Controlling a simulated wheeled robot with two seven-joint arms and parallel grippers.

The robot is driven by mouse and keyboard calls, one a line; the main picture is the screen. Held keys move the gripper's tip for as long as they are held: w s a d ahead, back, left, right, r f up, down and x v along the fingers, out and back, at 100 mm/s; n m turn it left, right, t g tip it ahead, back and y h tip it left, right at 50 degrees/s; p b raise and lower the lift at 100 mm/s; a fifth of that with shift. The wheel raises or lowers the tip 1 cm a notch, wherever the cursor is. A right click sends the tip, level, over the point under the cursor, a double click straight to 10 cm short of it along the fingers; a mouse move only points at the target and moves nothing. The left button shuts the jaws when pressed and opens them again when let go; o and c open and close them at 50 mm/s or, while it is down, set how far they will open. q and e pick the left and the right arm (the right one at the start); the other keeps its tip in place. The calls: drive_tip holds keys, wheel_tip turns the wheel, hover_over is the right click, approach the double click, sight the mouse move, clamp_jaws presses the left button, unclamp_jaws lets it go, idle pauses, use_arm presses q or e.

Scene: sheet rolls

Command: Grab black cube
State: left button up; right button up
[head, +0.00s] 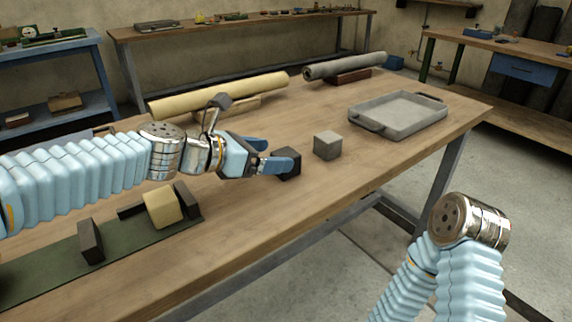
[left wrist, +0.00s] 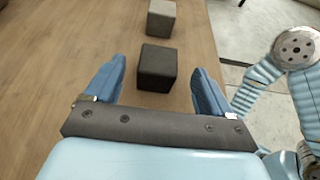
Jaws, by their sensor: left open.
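The black cube (head: 289,165) sits on the wooden table, partly hidden in the head view by the fingers of my left gripper (head: 268,155). In the left wrist view the black cube (left wrist: 157,68) lies ahead, between the lines of the two blue fingers and near their tips. My left gripper (left wrist: 156,82) is open with nothing held. I cannot tell whether a finger touches the cube. My right arm shows at the lower right in the head view, but its gripper is out of view.
A grey cube (head: 327,145) stands just beyond the black one. A grey tray (head: 398,114) is at the far right of the table. A beige roll (head: 220,93) and a grey roll (head: 344,66) lie at the back. A tan block (head: 163,208) sits on a dark green mat (head: 45,268).

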sight(282, 154)
use_arm(q)
drive_tip(key=x, duration=0.5)
drive_tip(key=shift+f+b, duration=0.15)
drive_tip(key=shift+b, duration=0.15)
drive_tip(key=c, duration=1.1)
